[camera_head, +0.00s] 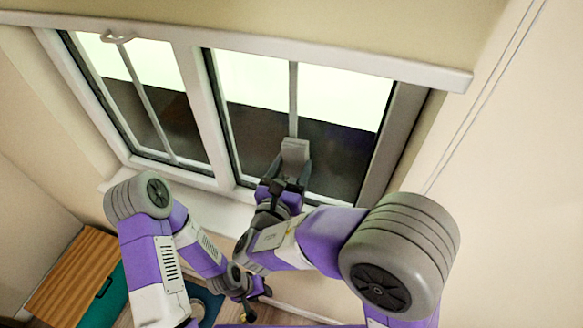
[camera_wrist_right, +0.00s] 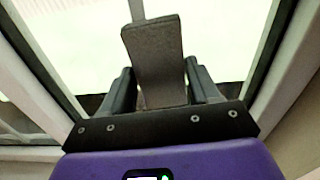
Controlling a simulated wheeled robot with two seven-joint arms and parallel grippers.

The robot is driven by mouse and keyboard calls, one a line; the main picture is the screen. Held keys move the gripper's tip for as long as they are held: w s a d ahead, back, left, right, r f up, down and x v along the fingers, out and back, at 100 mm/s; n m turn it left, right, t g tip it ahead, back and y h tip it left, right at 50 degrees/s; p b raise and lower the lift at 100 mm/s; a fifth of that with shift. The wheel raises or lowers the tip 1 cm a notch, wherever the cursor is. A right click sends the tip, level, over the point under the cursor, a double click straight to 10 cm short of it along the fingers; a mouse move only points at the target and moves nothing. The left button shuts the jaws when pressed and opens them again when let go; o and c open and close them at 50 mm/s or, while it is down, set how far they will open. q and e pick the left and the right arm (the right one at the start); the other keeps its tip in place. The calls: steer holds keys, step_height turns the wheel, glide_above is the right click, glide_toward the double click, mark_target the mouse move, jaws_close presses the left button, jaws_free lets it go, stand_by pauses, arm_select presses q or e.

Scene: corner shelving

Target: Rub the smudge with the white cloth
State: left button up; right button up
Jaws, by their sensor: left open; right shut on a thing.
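The cloth (camera_head: 295,150) is a pale grey, upright, slab-like piece in the head view. It also shows in the right wrist view (camera_wrist_right: 153,50), standing up between the fingers. My right gripper (camera_head: 290,172) is shut on its lower part, in front of the right-hand window. I cannot tell whether the cloth touches the glass. My left gripper (camera_head: 254,292) is low in the head view, below the sill, open and apart from the cloth. I cannot make out the smudge in either view; the cloth and gripper cover part of the pane.
The window (camera_head: 262,95) has white frames and vertical bars. A white sill (camera_head: 222,212) runs below it. A wooden cabinet (camera_head: 75,270) with a teal front stands at lower left. A dark blue round item (camera_head: 208,302) is near my left arm. The right wall is bare apart from thin lines.

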steer(key=shift+x, duration=1)
steer(key=shift+d, duration=0.1)
steer(key=shift+s+d, duration=0.35)
steer(key=shift+d, duration=0.5)
steer(key=shift+s+d, duration=0.35)
steer(key=shift+d, duration=0.55)
steer(key=shift+w+d+b, duration=0.1)
steer(key=shift+b, duration=0.2)
steer(key=shift+w+a+r, duration=0.1)
steer(key=shift+w+a, duration=0.1)
steer(key=shift+a, duration=0.45)
steer(key=shift+w+a, duration=0.25)
steer(key=shift+a, duration=0.35)
steer(key=shift+w+a+r, duration=0.1)
steer(key=shift+w+a, duration=0.1)
steer(key=shift+a, duration=0.45)
steer(key=shift+s+a+f, duration=0.2)
steer(key=shift+s+a, duration=0.2)
steer(key=shift+s, duration=0.4)
steer(key=shift+v, duration=2)
steer(key=shift+s, duration=0.15)
